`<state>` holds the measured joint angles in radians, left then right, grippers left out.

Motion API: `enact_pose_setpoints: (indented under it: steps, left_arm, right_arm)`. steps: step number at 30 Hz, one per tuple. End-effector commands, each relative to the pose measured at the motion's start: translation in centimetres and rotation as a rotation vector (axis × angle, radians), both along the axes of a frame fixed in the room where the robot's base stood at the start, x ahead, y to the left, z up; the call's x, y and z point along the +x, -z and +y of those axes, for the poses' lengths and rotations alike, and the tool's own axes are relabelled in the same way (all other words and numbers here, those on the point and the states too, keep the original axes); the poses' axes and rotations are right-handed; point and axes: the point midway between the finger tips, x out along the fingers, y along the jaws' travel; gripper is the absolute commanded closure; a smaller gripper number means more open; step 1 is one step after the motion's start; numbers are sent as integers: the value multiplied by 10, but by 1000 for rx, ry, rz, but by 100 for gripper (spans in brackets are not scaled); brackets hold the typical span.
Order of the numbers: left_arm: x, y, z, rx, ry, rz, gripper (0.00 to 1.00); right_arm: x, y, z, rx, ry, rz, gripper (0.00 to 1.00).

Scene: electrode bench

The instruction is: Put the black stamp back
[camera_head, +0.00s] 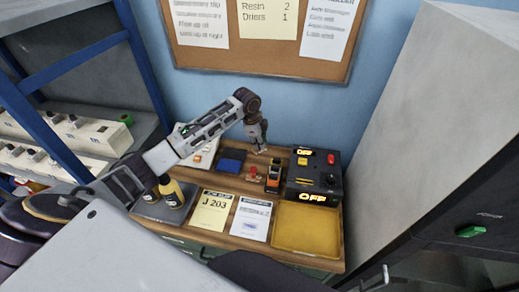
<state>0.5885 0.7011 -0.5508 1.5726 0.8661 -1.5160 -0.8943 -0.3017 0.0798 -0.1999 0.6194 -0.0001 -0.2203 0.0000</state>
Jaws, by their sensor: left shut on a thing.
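My left gripper (262,149) reaches in from the left, points down over the back middle of the wooden bench (238,182), and is shut on a small dark thing. That thing is mostly hidden by the fingers; I take it for the black stamp, but its shape is too small to make out. A small red-topped piece (254,173) stands on the bench just below the gripper. A dark blue flat pad (231,160) lies left of the gripper. My right gripper is not in view.
A black box with lit OFF signs (325,180) stands at the right, next to an orange-and-black device (274,176). A yellow tray (307,229) and papers (211,212) lie in front. Bottles (172,191) stand at the left. A grey cabinet (430,110) bounds the right.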

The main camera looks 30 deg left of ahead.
Motion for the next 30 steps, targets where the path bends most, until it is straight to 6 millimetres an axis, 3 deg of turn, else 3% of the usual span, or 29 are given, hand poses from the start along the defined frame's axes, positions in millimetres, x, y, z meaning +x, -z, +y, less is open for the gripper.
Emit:
enact_pose_setpoints:
  steps: [16,30]
  left_arm:
    - [0,13,0,0,0,0,92]
    - [0,48,0,0,0,-1,92]
  right_arm:
    - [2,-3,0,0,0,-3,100]
    - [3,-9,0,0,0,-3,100]
